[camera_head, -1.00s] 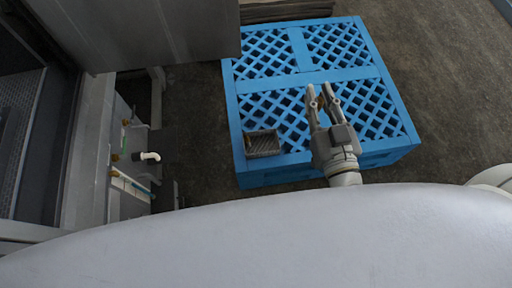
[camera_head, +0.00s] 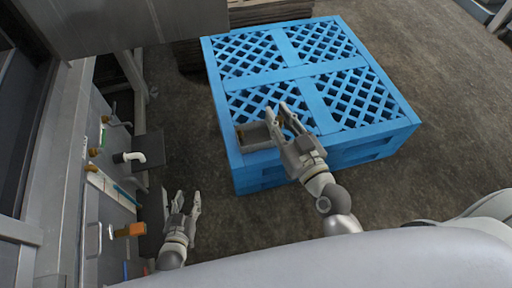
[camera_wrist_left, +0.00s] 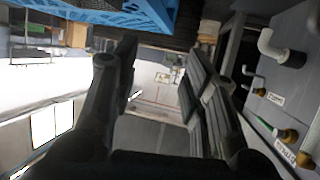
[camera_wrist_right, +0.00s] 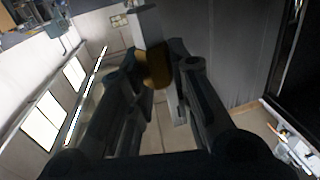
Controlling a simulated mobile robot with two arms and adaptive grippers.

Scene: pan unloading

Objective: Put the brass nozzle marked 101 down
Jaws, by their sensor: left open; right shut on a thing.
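The brass nozzle (camera_wrist_right: 156,68) is between the fingers of my right gripper (camera_head: 277,108), which is shut on it. It shows as a brown-gold piece in the right wrist view; its marking cannot be read.
A grey panel (camera_head: 100,190) with a white elbow pipe (camera_head: 131,157), brass fittings and an orange-brown piece (camera_head: 130,230) stands at the left. A grey metal housing (camera_head: 125,20) hangs at the upper left. The pallet top right of the tray is clear.

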